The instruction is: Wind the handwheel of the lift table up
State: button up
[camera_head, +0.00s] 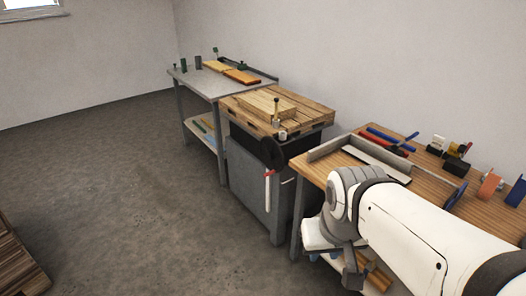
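The lift table (258,187) stands in the middle, with a grey cabinet body and a slatted wooden top (305,112). A dark round handwheel (272,152) is on its front, towards the right. A red and white handle-like part (268,185) hangs down just below the wheel. My gripper (336,262) is at the lower right, at the end of my white arm. It is to the right of and below the handwheel in the picture, apart from it. Its fingers are seen at a poor angle, so I cannot tell their opening. I see nothing clearly held.
A wooden workbench (440,177) with clamps, tools and small blocks stands at the right, partly behind my arm. A grey-topped table (205,83) stands at the back left. A wooden pallet-like object (18,262) is at the lower left. The floor (130,190) left of the lift table is clear.

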aim_at(272, 153)
jog(key=i, duration=0.95)
jog(key=u, duration=0.05)
